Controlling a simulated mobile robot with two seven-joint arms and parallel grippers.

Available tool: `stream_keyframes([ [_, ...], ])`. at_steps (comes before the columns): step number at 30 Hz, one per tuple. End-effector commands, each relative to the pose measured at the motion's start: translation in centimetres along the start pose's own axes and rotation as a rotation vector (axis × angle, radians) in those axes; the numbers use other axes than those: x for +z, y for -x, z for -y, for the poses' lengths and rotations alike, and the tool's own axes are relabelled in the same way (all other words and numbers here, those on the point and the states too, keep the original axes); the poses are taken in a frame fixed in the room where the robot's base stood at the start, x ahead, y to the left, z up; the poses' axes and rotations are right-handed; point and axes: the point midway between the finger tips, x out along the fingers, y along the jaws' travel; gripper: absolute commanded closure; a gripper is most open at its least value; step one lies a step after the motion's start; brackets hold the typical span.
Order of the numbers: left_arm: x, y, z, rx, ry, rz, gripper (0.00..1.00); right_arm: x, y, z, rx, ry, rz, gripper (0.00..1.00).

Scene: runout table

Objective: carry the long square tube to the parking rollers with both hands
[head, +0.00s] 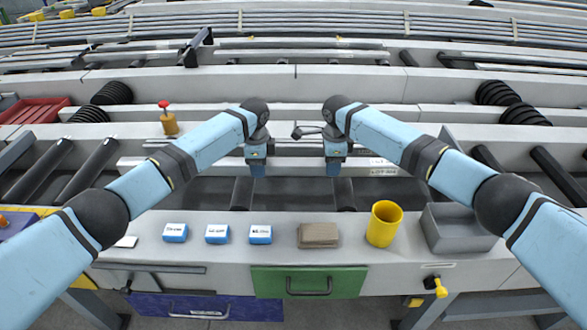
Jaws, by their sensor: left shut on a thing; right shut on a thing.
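The long square tube (295,164) is a pale grey bar lying left to right across the middle of the head view, with a white label near its right part. My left gripper (257,168) is shut on it left of its middle. My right gripper (335,166) is shut on it a short way to the right. Dark rollers show below the tube, at the middle left (242,193) and middle right (344,194). I cannot tell which rollers are the parking ones, or whether the tube touches any. My arms hide parts of the tube.
Larger black rollers (88,172) lie at left and right. The front ledge holds several blue boxes (217,234), a brown block (318,235), a yellow cup (384,224) and a grey bin (455,230). A yellow post with a red knob (168,122) stands behind at left.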

Motion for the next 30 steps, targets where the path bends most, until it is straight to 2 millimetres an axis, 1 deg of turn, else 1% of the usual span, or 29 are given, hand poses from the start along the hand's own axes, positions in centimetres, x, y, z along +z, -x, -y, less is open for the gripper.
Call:
stream_keyframes([
  [5,-0.1,0.1,0.1,-0.002,0.000,-0.002,1.00,0.1,0.1,0.0,-0.001,0.001,0.001,1.00],
  [11,-0.1,-0.5,0.0,-0.002,0.000,-0.002,1.00,0.1,-0.5,0.0,-0.001,0.001,0.001,1.00],
  [30,-0.1,-4.1,0.1,-0.002,0.000,-0.002,1.00,0.1,-4.2,0.0,-0.001,0.001,0.001,1.00],
])
